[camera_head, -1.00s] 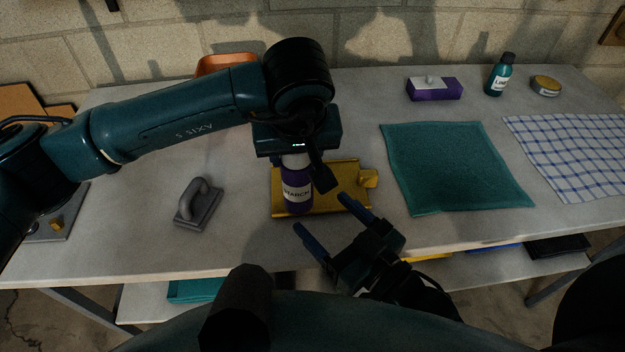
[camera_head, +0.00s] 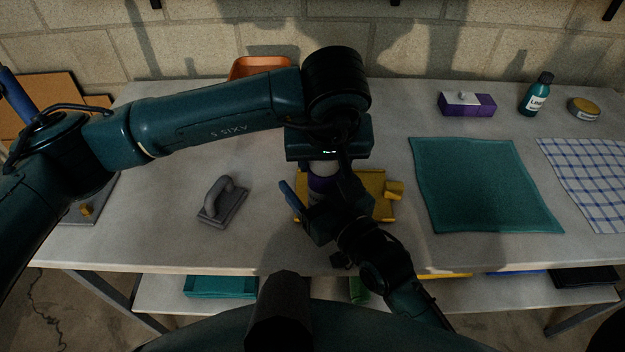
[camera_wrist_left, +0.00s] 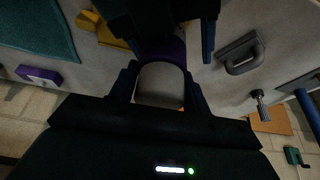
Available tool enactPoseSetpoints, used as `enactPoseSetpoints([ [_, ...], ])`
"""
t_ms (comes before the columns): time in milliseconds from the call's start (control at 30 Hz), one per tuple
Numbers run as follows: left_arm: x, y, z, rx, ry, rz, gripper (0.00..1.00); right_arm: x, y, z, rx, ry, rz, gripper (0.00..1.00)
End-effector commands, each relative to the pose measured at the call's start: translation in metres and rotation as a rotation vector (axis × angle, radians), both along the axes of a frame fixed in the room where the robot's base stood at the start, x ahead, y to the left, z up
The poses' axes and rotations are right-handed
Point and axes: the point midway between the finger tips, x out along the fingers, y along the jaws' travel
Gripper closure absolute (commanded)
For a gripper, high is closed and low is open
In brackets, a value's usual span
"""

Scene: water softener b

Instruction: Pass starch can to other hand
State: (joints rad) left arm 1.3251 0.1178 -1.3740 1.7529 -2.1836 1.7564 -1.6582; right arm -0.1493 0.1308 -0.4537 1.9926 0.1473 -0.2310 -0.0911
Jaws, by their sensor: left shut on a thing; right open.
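The starch can (camera_head: 322,178) is purple with a pale top and stands upright over the yellow tray; its label is mostly hidden now. My left gripper (camera_head: 325,158) is shut on its upper part from above. The left wrist view shows the can's pale top (camera_wrist_left: 160,84) between the left fingers. My right gripper (camera_head: 312,203) is open at the can's lower part, on the near side, with one blue finger to the left of the can. Its other finger is hidden in the head view. I cannot tell whether the right fingers touch the can.
The yellow tray (camera_head: 378,208) lies beneath the grippers. A grey handled float (camera_head: 222,203) lies to the left. A teal cloth (camera_head: 483,185), a checked cloth (camera_head: 590,175), a purple box (camera_head: 467,104), a teal bottle (camera_head: 537,94) and a round tin (camera_head: 584,108) are to the right. An orange tray (camera_head: 262,67) is behind my left arm.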

Motion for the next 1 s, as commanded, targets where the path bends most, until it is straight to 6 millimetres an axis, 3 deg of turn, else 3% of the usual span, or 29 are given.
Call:
enactPoseSetpoints([
  [100, 0.0001, -0.0002, 0.0007, -0.001, -0.001, 0.0, 0.84, -0.0002, -0.0001, 0.0001, 0.0, 0.0, 0.0, 0.28],
  [767, 0.0013, -0.0016, 0.0015, -0.008, -0.007, 0.0, 0.84, -0.0018, 0.0024, 0.0013, 0.003, -0.002, 0.005, 0.82],
  [800, 0.0014, -0.0017, 0.0018, -0.008, -0.007, 0.0, 0.52, -0.0017, 0.0025, 0.0027, 0.005, -0.005, 0.005, 0.84],
  [1000, 0.001, -0.0015, 0.0014, -0.006, -0.006, 0.0, 0.35, -0.0016, 0.0022, 0.0024, 0.004, -0.005, 0.004, 0.84],
])
